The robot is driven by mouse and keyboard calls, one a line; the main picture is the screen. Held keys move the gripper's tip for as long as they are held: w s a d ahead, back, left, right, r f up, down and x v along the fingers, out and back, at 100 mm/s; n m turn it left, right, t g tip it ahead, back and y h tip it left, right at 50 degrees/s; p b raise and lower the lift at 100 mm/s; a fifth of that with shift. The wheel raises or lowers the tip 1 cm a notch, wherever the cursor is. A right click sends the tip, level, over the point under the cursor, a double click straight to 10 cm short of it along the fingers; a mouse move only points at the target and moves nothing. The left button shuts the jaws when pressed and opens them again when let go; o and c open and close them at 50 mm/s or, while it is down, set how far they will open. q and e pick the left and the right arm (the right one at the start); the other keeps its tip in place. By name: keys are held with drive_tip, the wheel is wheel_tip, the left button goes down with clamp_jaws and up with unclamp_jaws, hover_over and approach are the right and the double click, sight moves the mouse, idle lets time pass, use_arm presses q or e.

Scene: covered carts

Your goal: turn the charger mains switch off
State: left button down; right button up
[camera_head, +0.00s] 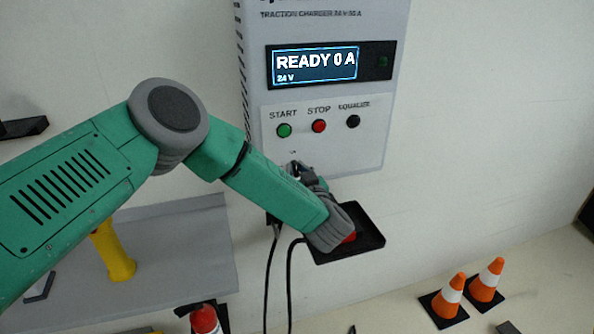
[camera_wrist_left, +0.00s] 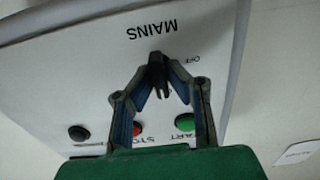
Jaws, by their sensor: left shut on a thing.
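The traction charger (camera_head: 330,115) is a light grey wall unit, and its display reads READY 0 A, 24 V. The mains switch (camera_wrist_left: 158,72) is a black knob under the upside-down MAINS label in the left wrist view. An OFF mark shows beside it. My left gripper (camera_wrist_left: 159,82) is shut on this knob, one finger on each side. In the head view my left gripper (camera_head: 306,176) is at the lower part of the charger front, and its wrist and fingers hide most of the switch. My right gripper is in neither view.
Green START (camera_head: 284,130), red STOP (camera_head: 319,126) and black EQUALIZE (camera_head: 353,121) buttons sit just above my gripper. A black holder (camera_head: 372,238) and dark cables (camera_head: 268,280) are below. Orange cones (camera_head: 450,295) stand lower right; a yellow object (camera_head: 112,252) is lower left.

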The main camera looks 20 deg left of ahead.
use_arm(q)
drive_tip(key=shift+n+b, duration=0.3)
drive_tip(key=shift+n, duration=0.2)
drive_tip(key=n+b, duration=0.2)
drive_tip(key=n, duration=0.1)
drive_tip(key=shift+f, duration=0.1)
drive_tip(key=n+b, duration=0.3)
drive_tip(key=n, duration=0.1)
drive_tip(key=shift+a+n+b, duration=0.1)
drive_tip(key=shift+n+b, duration=0.25)
drive_tip(key=shift+n, duration=0.05)
drive_tip(key=n+b, duration=0.4)
drive_tip(key=shift+f, duration=0.2)
drive_tip(key=shift+s+n+b, duration=0.1)
drive_tip(key=shift+n+b, duration=2.05)
drive_tip(key=shift+n, duration=0.25)
drive_tip(key=c, duration=1.7)
unclamp_jaws()
drive_tip(key=shift+c, duration=0.2)
drive_tip(key=shift+o, duration=0.7)
